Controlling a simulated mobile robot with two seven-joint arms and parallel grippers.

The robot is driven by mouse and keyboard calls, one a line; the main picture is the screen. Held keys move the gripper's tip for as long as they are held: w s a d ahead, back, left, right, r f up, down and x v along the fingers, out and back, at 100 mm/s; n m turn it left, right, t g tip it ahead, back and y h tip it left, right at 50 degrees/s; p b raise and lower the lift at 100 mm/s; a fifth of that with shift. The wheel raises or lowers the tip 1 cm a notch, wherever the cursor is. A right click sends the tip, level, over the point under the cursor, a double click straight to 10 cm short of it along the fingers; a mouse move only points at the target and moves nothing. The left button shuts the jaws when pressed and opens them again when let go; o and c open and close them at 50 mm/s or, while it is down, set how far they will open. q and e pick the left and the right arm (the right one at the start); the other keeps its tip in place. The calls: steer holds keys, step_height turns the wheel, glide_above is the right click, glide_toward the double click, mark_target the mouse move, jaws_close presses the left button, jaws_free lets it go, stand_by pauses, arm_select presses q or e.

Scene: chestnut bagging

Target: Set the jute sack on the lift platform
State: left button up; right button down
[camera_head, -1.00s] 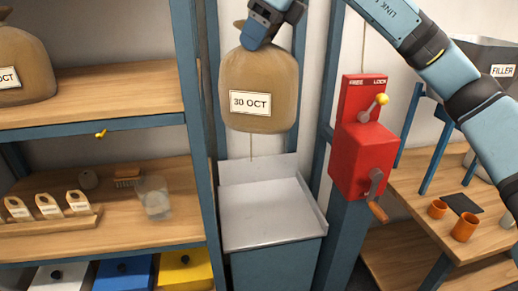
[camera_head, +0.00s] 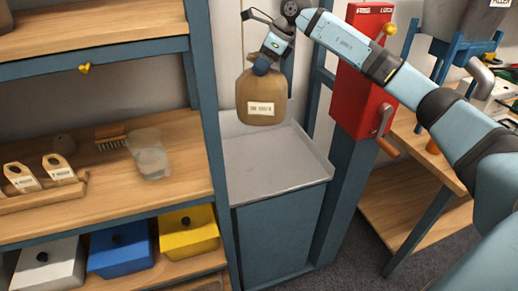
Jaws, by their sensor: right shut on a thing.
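The brown jute sack (camera_head: 262,88) with a white label hangs upright from my right gripper (camera_head: 262,66), which is shut on its gathered top. The sack is over the back part of the grey lift platform (camera_head: 275,165), a tray with raised back and right edges on a blue base. I cannot tell for sure whether the sack's bottom touches the platform. My left gripper does not show.
A red winch box (camera_head: 359,85) with a crank stands on a blue post right of the platform. Wooden shelves (camera_head: 130,190) with a brush, a clear cup and tags are at left, above coloured bins (camera_head: 188,231). A workbench (camera_head: 415,160) is at right.

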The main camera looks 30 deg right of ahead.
mark_target(262, 110)
step_height(262, 110, down, 15)
steer(key=shift+d+r, duration=0.1)
step_height(262, 110, down, 5)
steer(key=shift+f, duration=0.1)
stand_by(0.6)
steer(key=shift+f+b, duration=0.1)
steer(key=shift+b, duration=0.25)
steer(key=shift+c, duration=1.9)
jaws_free()
steer(key=shift+f, duration=0.1)
